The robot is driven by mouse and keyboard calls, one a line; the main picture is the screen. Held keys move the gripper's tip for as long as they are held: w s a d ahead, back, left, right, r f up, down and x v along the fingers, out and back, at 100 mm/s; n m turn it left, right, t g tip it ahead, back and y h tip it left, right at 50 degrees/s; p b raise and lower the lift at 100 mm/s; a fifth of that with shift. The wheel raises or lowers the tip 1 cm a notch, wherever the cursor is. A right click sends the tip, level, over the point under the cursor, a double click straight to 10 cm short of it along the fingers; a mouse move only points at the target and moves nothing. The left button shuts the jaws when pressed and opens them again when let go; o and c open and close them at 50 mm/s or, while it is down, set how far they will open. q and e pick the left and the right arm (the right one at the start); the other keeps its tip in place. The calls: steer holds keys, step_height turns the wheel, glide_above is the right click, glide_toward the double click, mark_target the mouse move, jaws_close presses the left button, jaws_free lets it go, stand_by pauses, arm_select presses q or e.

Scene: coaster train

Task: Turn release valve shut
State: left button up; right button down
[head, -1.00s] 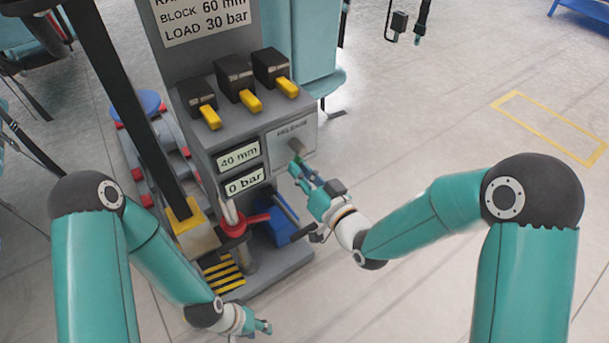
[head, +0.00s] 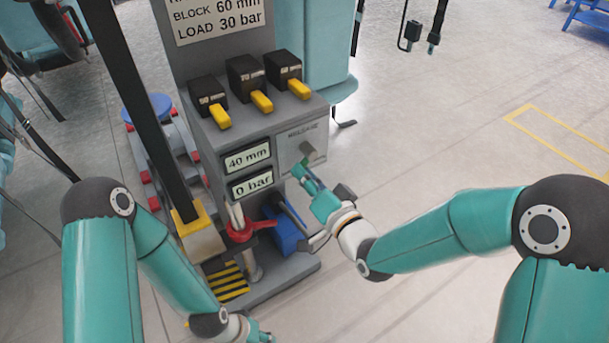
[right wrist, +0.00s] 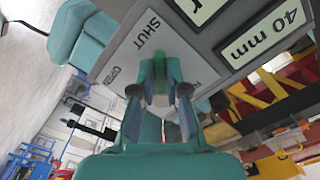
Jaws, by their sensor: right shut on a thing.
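The release valve (head: 308,150) is a small stub on the light grey plate marked RELEASE (head: 291,141), on the front of the grey machine. My right gripper (head: 301,171) is at the plate, just below the stub in the head view. In the right wrist view my right gripper (right wrist: 160,88) is shut on the valve's green handle (right wrist: 158,84), between the fingers. The words SHUT and OPEN show on the plate (right wrist: 135,50) beside it. The handle's exact angle is partly hidden by the fingers. My left gripper (head: 258,335) is low at the bottom edge, away from the valve; its jaws are unclear.
Several black boxes with yellow levers (head: 262,100) sit above the plate. Displays read 40 mm (head: 247,158) and 0 bar (head: 251,183). A red part (head: 247,228) and a blue block (head: 285,235) are below.

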steer(key=shift+f, duration=0.2)
steer(key=c, duration=1.2)
jaws_free()
steer(key=shift+r, duration=0.15)
steer(key=shift+v, duration=3.85)
